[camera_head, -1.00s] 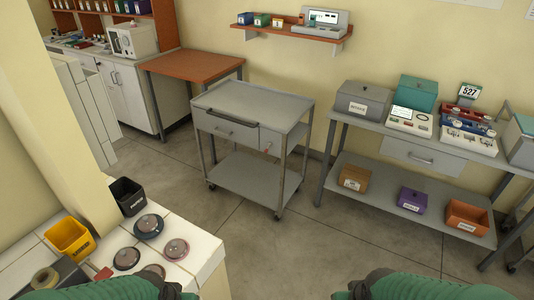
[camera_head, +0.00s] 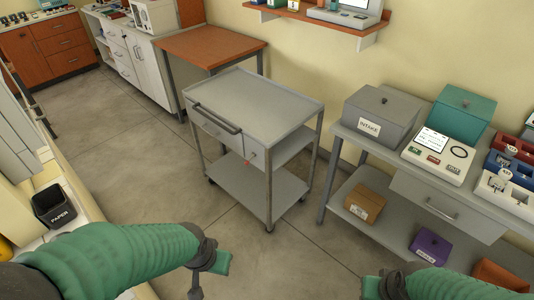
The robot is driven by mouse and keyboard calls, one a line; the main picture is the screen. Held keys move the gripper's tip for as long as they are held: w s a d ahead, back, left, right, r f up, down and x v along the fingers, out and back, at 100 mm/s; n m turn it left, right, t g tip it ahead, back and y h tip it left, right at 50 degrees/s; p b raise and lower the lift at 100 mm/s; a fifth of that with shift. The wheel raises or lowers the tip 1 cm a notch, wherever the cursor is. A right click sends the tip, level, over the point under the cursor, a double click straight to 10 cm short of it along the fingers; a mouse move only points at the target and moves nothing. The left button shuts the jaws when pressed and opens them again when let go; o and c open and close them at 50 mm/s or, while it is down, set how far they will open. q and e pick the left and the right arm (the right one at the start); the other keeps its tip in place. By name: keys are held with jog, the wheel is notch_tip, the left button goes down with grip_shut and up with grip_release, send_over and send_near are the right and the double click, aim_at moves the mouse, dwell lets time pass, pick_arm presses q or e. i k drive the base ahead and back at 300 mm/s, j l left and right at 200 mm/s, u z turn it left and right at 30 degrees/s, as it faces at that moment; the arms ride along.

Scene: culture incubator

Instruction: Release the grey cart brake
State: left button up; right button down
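The grey cart (camera_head: 262,98) stands on the floor in the middle of the camera_head view, with a flat bare top, a lower shelf and casters. A dark handle bar (camera_head: 215,118) runs along its front above a drawer. A small reddish part (camera_head: 247,162) shows on the front panel beside the right front leg; I cannot make out its shape or setting. My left gripper (camera_head: 208,276) is low in front of the cart, apart from it. My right gripper (camera_head: 388,286) is at the bottom edge, right of the cart, partly cut off. The finger gaps are unclear.
A grey bench (camera_head: 400,178) with boxes and an instrument stands close on the cart's right. An orange-topped table (camera_head: 210,45) is behind it. A white counter with a black paper bin (camera_head: 54,206) is at the left. Floor in front of the cart is clear.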

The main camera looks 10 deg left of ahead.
aim_at(246, 162)
jog(key=i+j, duration=0.15)
jog(key=i, duration=0.4)
jog(key=i+j+u, duration=0.1)
jog(key=i, duration=0.4)
jog(key=i+j, duration=0.2)
jog(key=j, duration=0.2)
jog(key=i+j, duration=0.25)
jog(key=j, duration=0.15)
